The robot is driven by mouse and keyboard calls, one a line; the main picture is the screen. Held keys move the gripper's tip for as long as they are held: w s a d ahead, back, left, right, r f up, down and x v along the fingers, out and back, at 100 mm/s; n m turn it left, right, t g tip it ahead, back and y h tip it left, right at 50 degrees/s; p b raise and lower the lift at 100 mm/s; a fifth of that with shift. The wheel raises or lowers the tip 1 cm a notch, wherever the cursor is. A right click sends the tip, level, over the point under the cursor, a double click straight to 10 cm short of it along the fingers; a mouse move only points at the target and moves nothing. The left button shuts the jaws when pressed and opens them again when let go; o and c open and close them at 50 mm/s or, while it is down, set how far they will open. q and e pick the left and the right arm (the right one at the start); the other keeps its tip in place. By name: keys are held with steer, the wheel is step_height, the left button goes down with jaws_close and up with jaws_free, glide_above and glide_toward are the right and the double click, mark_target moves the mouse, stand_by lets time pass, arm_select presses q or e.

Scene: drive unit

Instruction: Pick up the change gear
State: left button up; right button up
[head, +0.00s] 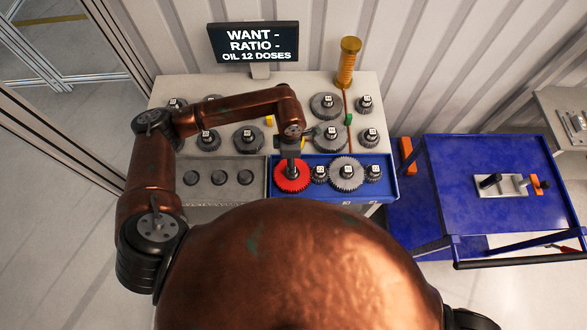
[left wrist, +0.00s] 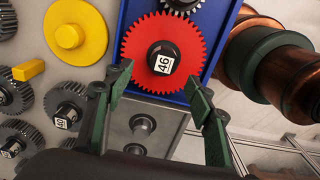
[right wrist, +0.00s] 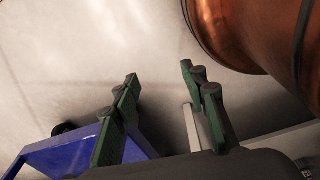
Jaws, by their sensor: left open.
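A red gear (head: 292,176) with a black hub lies at the left end of the blue tray (head: 392,190). In the left wrist view the red gear (left wrist: 187,50) shows its hub with a white label reading 46. My left gripper (head: 290,160) is over the red gear, pointing down. In the left wrist view my left gripper (left wrist: 158,78) is open, its green-padded fingers apart near the gear's edge, with nothing between them. In the right wrist view my right gripper (right wrist: 158,75) is open and empty above the floor. It is not visible in the head view.
Several labelled grey gears, such as one (head: 346,174) in the tray, stand on the tray and bench (head: 185,92). A grey plate (head: 218,190) with round posts is left of the tray. A yellow column (head: 347,62) and a sign (head: 254,42) stand behind. A blue cart (head: 465,205) is right.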

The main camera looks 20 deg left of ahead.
mark_target(301, 180)
arm_select(q)
steer(key=f, duration=0.1)
steer(key=f+p, duration=0.1)
steer(key=f, duration=0.1)
steer(key=shift+s+d, duration=0.2)
steer(key=shift+d, duration=0.05)
step_height(301, 180, down, 3)
steer(key=shift+f+p, duration=0.1)
steer(key=shift+p, duration=0.35)
steer(key=shift+w, duration=0.1)
steer(key=c, duration=0.8)
jaws_close()
arm_select(e)
steer(key=shift+s+d+r, duration=0.25)
steer(key=shift+s+r, duration=0.75)
steer(key=shift+s, duration=0.05)
steer(key=shift+a, duration=0.1)
arm_select(q)
steer(key=shift+d, duration=0.1)
